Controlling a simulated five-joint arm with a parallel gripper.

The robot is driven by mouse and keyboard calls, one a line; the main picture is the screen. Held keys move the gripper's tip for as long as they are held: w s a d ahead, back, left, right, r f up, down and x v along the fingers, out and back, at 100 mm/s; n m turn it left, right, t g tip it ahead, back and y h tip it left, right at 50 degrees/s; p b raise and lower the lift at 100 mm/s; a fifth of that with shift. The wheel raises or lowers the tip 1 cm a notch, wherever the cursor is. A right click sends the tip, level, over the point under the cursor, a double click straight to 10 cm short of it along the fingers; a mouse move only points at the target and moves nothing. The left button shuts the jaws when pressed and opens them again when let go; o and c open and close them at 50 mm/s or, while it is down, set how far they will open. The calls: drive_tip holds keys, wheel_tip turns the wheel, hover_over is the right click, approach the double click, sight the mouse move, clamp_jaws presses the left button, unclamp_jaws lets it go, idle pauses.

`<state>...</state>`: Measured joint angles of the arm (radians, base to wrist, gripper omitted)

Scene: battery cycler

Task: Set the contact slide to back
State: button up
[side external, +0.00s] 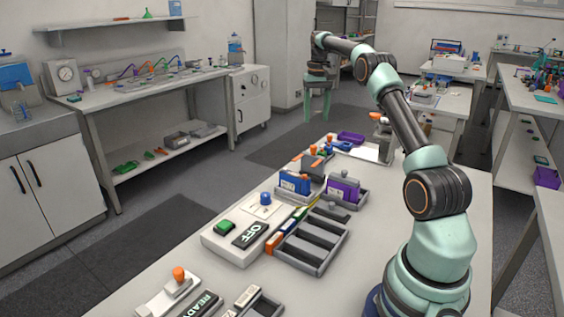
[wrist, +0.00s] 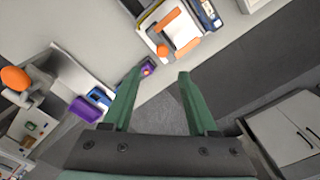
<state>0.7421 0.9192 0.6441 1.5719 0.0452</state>
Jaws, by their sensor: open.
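My gripper (side external: 319,104) hangs at the far end of the arm in the side view, high and away from the near parts of the bench. In the wrist view my gripper (wrist: 160,73) is open, with two green fingers apart and nothing between them. No part is labelled as the contact slide. One candidate is an orange-knobbed slider (side external: 179,275) on a pale plate at the near left of the bench. Another is a grey block with orange parts (side external: 312,163) behind the battery holders. The wrist view shows an orange-and-white fixture (wrist: 168,38) beyond the fingertips.
Blue (side external: 295,183) and purple (side external: 343,188) blocks stand in holders behind. A READY sign (side external: 203,305) lies nearest.

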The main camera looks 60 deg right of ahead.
drive_tip(key=shift+r, duration=0.9)
drive_tip(key=a+r+n+t, duration=0.1)
drive_tip(key=a+r, duration=0.2)
drive_tip(key=a, duration=0.4)
drive_tip(key=a+r+n+t+h, duration=0.1)
drive_tip(key=a+r+n, duration=0.15)
drive_tip(key=a, duration=0.45)
drive_tip(key=a+r+n, duration=0.1)
drive_tip(key=a+r, duration=0.2)
drive_tip(key=a, duration=0.3)
drive_tip(key=s+a+f+n+t, duration=0.1)
drive_tip(key=s+a+f+n, duration=0.1)
drive_tip(key=s+a, duration=0.4)
drive_tip(key=s+a+f+n+t+y, duration=0.1)
drive_tip(key=s+a+f+n+t, duration=0.1)
drive_tip(key=s+a+f, duration=0.2)
drive_tip(key=shift+s+a+f+t, duration=0.35)
drive_tip(key=shift+s+a, duration=1.15)
drive_tip(key=shift+a, duration=2.5)
drive_tip(key=shift+n, duration=0.25)
